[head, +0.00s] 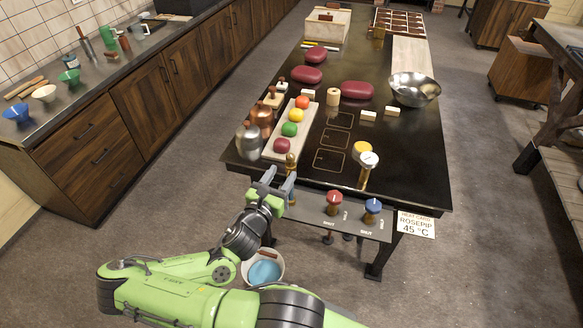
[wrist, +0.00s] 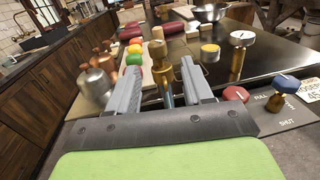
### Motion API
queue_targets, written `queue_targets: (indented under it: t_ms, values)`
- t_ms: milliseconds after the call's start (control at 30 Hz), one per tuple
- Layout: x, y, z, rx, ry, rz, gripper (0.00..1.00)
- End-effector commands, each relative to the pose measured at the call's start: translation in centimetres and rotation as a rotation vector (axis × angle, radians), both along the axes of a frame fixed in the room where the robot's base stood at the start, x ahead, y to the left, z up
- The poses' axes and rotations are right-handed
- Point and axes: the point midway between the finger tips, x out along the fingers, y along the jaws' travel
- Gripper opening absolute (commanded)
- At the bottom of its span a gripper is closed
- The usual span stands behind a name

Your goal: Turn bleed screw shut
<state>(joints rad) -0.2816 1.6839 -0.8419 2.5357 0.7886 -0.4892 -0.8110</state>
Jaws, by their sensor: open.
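A brass fitting with a rounded knob top, which looks like the bleed screw (head: 291,160), stands upright at the left end of the panel on the table's front edge. It also shows in the wrist view (wrist: 160,62), between the two fingers. My gripper (head: 280,178) is open, with one finger on each side of the brass fitting; the wrist view shows its grey fingers (wrist: 163,82) spread apart. I see a gap on the left of the stem; whether the right finger touches it, I cannot tell.
A red knob (head: 334,200) and a blue knob (head: 372,208) sit on the grey panel (head: 315,204) to the right. A white-topped brass gauge (head: 367,168) stands behind. A tray (head: 270,153) of coloured balls lies at the back left. A bucket (head: 262,268) with blue contents stands below.

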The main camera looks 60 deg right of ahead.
Motion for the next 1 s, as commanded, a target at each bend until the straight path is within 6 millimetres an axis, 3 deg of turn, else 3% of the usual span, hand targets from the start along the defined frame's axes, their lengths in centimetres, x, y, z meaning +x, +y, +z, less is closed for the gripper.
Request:
queue_targets:
  t_ms: [33, 267, 500, 833, 1000]
  values:
    - [0.2, -0.2, -1.2, 0.008, -0.010, -0.002, 0.51]
    - [0.0, -2.3, -0.9, 0.002, -0.011, -0.004, 0.51]
    - [0.3, -6.7, 0.1, 0.000, -0.004, 0.000, 0.51]
    - [0.4, -7.5, 0.0, 0.001, -0.001, 0.002, 0.51]
    - [0.4, -7.5, 0.0, 0.001, -0.001, 0.002, 0.26]
